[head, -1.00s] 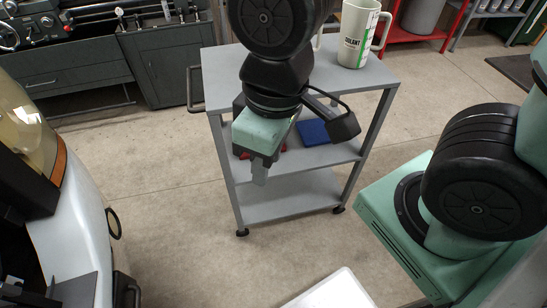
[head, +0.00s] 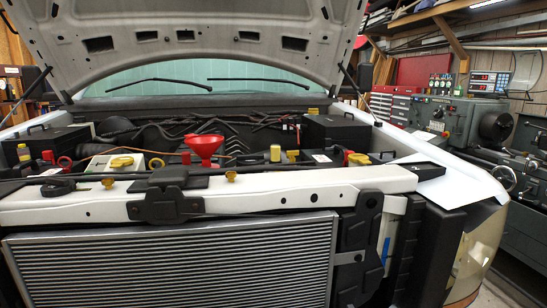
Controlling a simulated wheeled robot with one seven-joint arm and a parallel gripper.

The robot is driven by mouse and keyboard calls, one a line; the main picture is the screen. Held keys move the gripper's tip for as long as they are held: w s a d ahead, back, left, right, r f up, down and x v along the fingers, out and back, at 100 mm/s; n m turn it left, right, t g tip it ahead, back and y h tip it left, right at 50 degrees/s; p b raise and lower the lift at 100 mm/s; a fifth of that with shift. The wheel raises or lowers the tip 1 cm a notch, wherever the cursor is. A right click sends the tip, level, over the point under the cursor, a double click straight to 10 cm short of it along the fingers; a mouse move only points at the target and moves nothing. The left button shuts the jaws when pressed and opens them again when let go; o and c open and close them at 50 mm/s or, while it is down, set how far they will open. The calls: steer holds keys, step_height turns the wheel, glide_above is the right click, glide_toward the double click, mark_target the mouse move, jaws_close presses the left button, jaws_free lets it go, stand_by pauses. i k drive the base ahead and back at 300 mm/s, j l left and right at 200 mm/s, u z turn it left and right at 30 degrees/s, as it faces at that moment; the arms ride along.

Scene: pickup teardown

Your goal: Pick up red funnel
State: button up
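The red funnel (head: 205,147) stands in the truck's open engine bay in the head view, left of the picture's middle.
The raised hood (head: 190,30) hangs over the bay. The radiator (head: 170,265) fills the front below the crossmember. A black tray (head: 422,170) lies on the right fender. Black boxes (head: 338,132) and several caps crowd the bay. A lathe (head: 460,120) stands at right.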

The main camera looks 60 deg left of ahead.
mark_target(204, 146)
steer(key=u, duration=2.4)
steer(key=i+l+z, duration=0.1)
steer(key=i+l, duration=0.1)
steer(key=l, duration=0.05)
